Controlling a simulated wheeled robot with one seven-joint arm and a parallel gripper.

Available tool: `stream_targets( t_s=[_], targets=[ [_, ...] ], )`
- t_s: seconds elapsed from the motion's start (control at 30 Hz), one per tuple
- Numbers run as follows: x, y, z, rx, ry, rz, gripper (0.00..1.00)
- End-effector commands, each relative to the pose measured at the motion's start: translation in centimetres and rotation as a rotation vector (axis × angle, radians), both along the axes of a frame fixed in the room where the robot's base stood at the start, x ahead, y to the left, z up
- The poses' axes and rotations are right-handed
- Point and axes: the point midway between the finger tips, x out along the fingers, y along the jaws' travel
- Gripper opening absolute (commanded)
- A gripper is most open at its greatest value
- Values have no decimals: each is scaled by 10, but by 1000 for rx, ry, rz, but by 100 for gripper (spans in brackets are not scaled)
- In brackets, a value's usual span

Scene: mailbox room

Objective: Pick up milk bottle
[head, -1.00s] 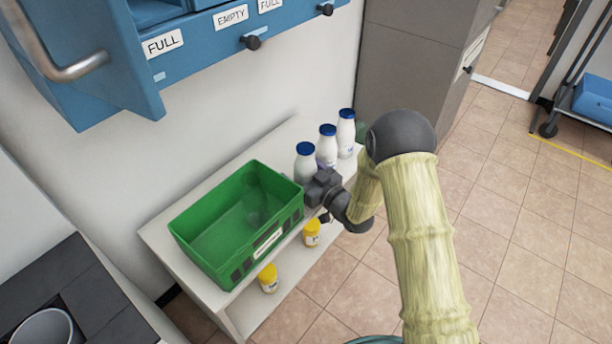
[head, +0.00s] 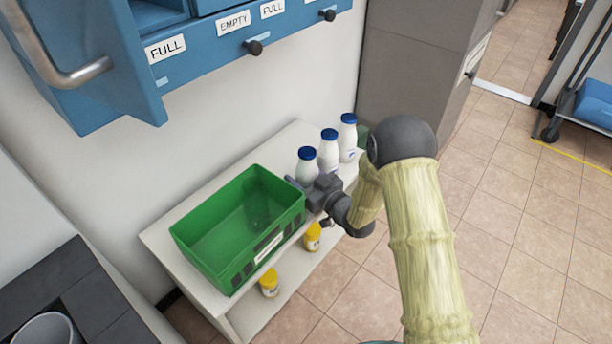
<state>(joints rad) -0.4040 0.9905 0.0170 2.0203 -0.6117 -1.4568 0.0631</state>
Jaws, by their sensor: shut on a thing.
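Three white milk bottles with blue caps stand upright in a row on the white shelf unit's top. The nearest milk bottle (head: 307,163) is just right of the green crate. The middle bottle (head: 328,148) and the far bottle (head: 348,138) stand behind it. My gripper (head: 306,184) is at the nearest bottle, shut on it. The gripper body hides the bottle's lower part, and the fingers are only partly visible.
A green crate (head: 187,246) stands on the shelf unit (head: 158,237), left of my gripper. Two yellow-capped jars (head: 269,282) (head: 312,236) are on the lower shelf. A blue cabinet (head: 205,45) hangs above. A grey cabinet (head: 405,70) stands behind the bottles.

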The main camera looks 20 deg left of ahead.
Motion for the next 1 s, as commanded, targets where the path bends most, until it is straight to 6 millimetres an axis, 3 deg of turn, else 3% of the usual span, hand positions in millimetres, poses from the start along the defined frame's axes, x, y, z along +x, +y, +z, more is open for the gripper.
stream_targets(
  t_s=[0.27, 0.7, 1.0],
  targets=[
    [0, 0, 18, 3, -3, 0, 15],
    [0, 0, 94, 2, -3, 1, 15],
    [1, -1, 101, 0, -1, -1, 15]
  ],
)
